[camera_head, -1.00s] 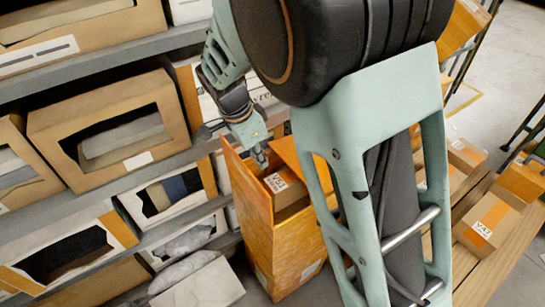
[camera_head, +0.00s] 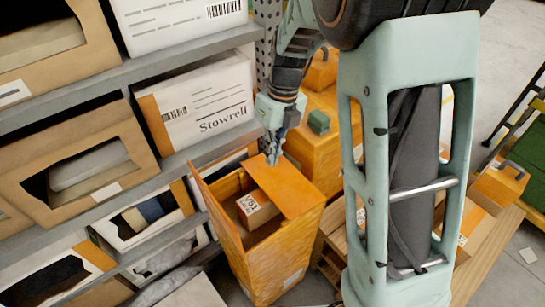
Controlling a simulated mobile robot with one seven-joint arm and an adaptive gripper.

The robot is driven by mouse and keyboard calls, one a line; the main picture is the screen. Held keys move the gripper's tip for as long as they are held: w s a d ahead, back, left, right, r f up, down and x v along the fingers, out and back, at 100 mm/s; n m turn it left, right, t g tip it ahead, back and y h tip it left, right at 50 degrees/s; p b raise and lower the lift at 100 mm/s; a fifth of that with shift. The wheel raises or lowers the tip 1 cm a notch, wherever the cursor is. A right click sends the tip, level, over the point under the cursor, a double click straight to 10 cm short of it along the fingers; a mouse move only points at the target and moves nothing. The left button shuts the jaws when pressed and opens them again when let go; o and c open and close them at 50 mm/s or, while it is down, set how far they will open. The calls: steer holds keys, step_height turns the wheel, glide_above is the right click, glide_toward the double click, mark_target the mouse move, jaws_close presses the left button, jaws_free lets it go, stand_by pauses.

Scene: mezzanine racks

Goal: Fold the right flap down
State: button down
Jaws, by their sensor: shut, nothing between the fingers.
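A tall orange box (camera_head: 262,272) stands open in front of the racks. Its left flap (camera_head: 214,212) stands up. Its right flap (camera_head: 290,188) is a broad orange panel that slants over the right part of the opening. A small brown carton (camera_head: 257,208) with a white label lies inside, and the rest of the interior is partly hidden. My gripper (camera_head: 272,159) is shut and empty, pointing down at the far upper edge of the right flap. I cannot tell whether the fingertips touch it.
Grey rack shelves hold brown and white bins on the left, including a white Stowrell box (camera_head: 196,103). Another orange box (camera_head: 322,145) with a green item on top stands behind my gripper. A wooden surface (camera_head: 475,258) with cartons lies at right.

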mark_target(267, 192)
steer(key=f, duration=0.3)
steer(key=a+f+b, duration=0.1)
steer(key=f, duration=0.3)
steer(key=s+f, duration=0.1)
steer(key=f, duration=0.3)
steer(key=shift+a+f+b, duration=0.1)
steer(key=shift+a+b, duration=0.05)
steer(key=shift+b, duration=0.15)
steer(key=shift+f, duration=0.1)
steer(key=shift+s+a+f+p, duration=0.15)
steer(key=shift+a+f+p, duration=0.15)
steer(key=shift+f, duration=0.95)
steer(key=shift+r+p, duration=0.15)
steer(key=shift+p, duration=0.15)
